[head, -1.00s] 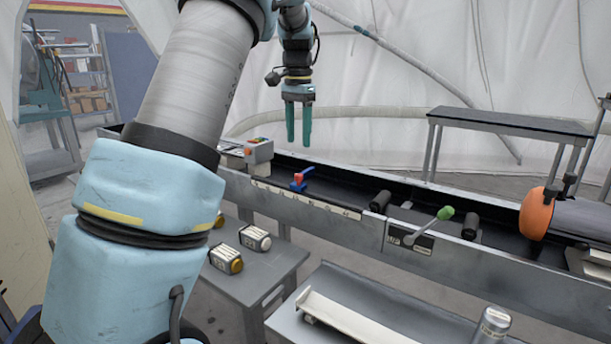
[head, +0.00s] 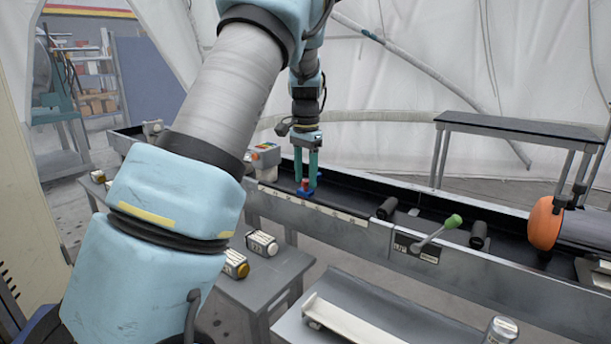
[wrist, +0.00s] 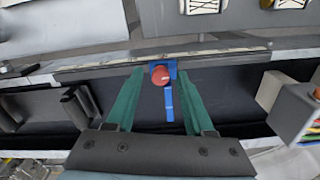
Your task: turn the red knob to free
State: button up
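The red knob (wrist: 161,77) sits on a blue base (wrist: 172,69) at the edge of the long dark trough, with a blue strip running from it. It also shows small in the head view (head: 305,185), partly covered by my fingers. My gripper (head: 306,184) points down at the knob. In the wrist view my gripper (wrist: 162,82) has its two green fingers apart, one on each side of the knob and blue base. I see gaps between the fingers and the knob; the exact height of the fingertips is hard to tell.
A grey box with coloured buttons (head: 264,160) stands close left of the knob. A green-tipped lever (head: 437,232), black rollers (head: 387,208) and an orange drum (head: 541,223) lie to the right.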

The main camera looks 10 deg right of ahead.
grip_shut()
dwell(0.6)
jog(key=shift+r+n+p, duration=0.15)
jog(key=shift+n+p, duration=0.65)
jog(key=shift+n, duration=0.3)
jog(key=n+p, duration=0.2)
jog(key=n, duration=0.2)
jog(key=n+p, duration=0.2)
jog(key=n, duration=0.2)
jog(key=shift+n+p, duration=0.75)
jog(key=shift+n, duration=0.75)
